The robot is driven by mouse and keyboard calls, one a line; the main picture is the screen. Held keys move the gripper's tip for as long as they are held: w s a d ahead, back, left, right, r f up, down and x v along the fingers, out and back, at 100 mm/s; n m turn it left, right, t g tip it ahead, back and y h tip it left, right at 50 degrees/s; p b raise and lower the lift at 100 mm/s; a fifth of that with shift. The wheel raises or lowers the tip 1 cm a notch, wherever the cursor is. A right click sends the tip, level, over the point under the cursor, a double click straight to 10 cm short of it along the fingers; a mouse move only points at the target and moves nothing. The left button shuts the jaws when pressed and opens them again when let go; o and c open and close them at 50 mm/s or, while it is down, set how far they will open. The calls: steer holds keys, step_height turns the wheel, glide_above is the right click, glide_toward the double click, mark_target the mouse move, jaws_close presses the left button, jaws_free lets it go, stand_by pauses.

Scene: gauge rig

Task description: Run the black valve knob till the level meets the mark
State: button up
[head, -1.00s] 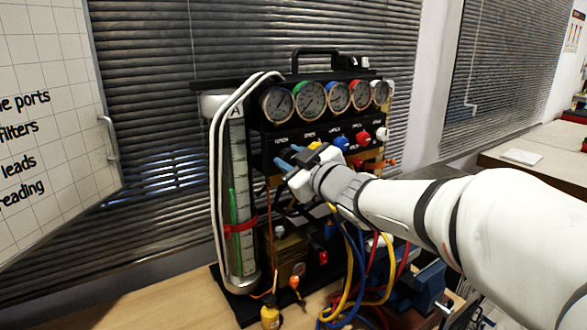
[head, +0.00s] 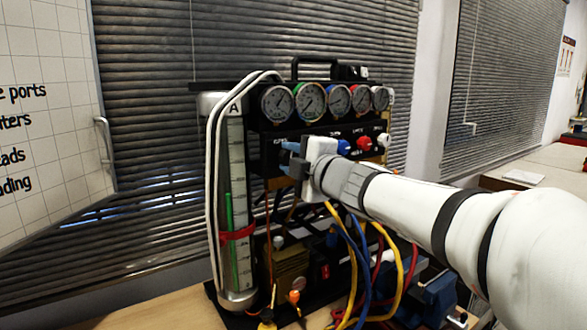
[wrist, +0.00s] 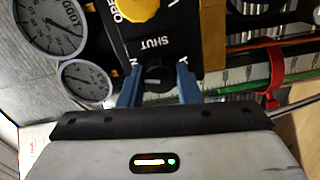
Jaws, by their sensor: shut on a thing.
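The black valve knob (wrist: 158,76) sits below the word SHUT in the wrist view. My gripper (wrist: 159,84) has its blue fingers on either side of it, shut on it. In the head view my gripper (head: 290,158) is at the panel's left part and hides the knob. The level tube (head: 237,160), marked A, stands upright left of the panel. Its green column (head: 229,210) rises above the red band (head: 238,234), which wraps the tube as the mark. The red band also shows in the wrist view (wrist: 272,84).
A row of dial gauges (head: 311,101) tops the rig. A yellow knob (wrist: 138,8) is near my fingers. Blue (head: 344,146) and red (head: 364,143) knobs sit to the right. Yellow, blue and red hoses (head: 352,265) hang below my arm.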

steer(key=shift+n+b, duration=0.8)
steer(key=shift+n, duration=0.8)
steer(key=o, duration=1)
steer(key=shift+c, duration=0.2)
steer(key=v, duration=0.7)
steer(key=shift+s+d+p, duration=0.25)
steer(key=shift+p, duration=0.1)
